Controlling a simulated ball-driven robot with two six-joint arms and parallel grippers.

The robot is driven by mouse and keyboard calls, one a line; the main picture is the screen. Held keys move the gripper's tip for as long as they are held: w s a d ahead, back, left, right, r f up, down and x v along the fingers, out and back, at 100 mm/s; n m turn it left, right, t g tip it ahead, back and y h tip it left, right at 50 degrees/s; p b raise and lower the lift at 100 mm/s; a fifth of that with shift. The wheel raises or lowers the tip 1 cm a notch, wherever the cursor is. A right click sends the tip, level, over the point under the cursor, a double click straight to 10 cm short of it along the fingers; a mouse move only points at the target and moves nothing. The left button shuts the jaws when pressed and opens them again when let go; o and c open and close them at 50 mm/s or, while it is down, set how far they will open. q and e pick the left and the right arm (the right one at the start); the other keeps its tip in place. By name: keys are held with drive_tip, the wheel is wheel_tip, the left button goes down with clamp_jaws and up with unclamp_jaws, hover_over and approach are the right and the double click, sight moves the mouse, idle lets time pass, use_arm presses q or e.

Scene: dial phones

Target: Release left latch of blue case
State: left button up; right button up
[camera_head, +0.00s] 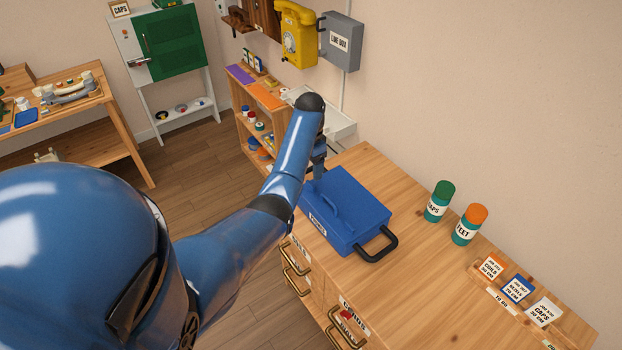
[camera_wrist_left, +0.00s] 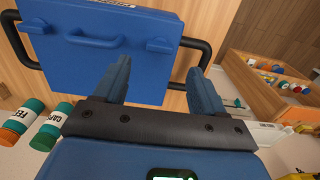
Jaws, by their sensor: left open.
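The blue case (camera_head: 352,200) stands shut on the wooden worktop, with a blue handle (camera_head: 330,205) on its lid and a label on its front. A black side handle (camera_head: 378,246) sticks out at its right end. My left gripper (camera_head: 319,160) is at the case's far left end, partly hidden by my arm. In the left wrist view the open, empty fingers of my left gripper (camera_wrist_left: 160,72) point toward the case (camera_wrist_left: 140,75), near its other black side handle (camera_wrist_left: 195,60). My right gripper is out of view.
A green-capped jar (camera_head: 439,201) and an orange-capped jar (camera_head: 469,225) stand right of the case, with labelled cards (camera_head: 517,288) beyond. A yellow phone (camera_head: 295,35) and a grey line box (camera_head: 341,42) hang on the wall behind. The worktop right of the case is mostly clear.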

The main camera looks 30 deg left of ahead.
sight(310, 183)
use_arm(q)
drive_tip(key=shift+f, duration=3.55)
drive_tip(key=shift+c, duration=0.3)
drive_tip(key=c, duration=1)
